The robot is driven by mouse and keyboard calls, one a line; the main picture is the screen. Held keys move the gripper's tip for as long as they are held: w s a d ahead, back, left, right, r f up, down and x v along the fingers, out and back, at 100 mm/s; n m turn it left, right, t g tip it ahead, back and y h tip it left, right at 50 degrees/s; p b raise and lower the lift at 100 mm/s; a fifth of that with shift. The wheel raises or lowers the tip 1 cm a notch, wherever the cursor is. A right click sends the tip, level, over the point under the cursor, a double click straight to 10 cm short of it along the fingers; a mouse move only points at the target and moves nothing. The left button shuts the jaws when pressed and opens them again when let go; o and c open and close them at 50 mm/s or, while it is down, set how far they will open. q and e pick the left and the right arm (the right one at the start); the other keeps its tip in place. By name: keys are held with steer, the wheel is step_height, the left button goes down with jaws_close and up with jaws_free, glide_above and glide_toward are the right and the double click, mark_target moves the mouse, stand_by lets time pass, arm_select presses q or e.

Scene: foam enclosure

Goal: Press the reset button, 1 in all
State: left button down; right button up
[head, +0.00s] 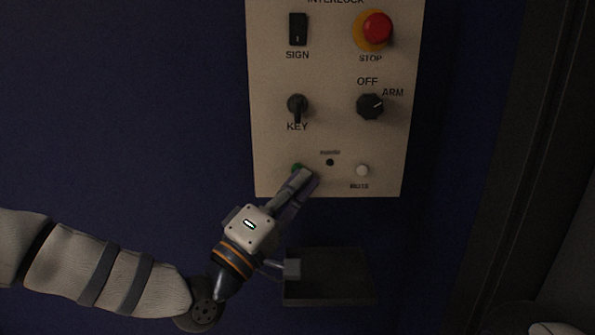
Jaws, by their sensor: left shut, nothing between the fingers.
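A beige interlock panel (333,60) hangs on the dark blue wall. At its lower left is a small green button (297,167), mostly covered by my left gripper; its label is hidden. My left gripper (304,174) is shut and empty, its fingertips over or right beside the green button. I cannot tell whether they touch it or whether it is pushed in. My right gripper is not in view.
The panel also carries a red stop button (377,27), a sign switch (298,29), a key switch (297,103), an off/arm knob (370,106) and a white mute button (362,170). A dark shelf (335,290) juts out below.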

arm_select(q)
steer(key=shift+w, duration=0.25)
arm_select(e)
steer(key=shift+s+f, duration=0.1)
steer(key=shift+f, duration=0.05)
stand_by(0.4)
arm_select(q)
steer(key=shift+s, duration=0.8)
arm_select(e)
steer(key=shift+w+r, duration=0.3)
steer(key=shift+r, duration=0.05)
arm_select(q)
steer(key=s+p, duration=0.2)
steer(key=s, duration=0.3)
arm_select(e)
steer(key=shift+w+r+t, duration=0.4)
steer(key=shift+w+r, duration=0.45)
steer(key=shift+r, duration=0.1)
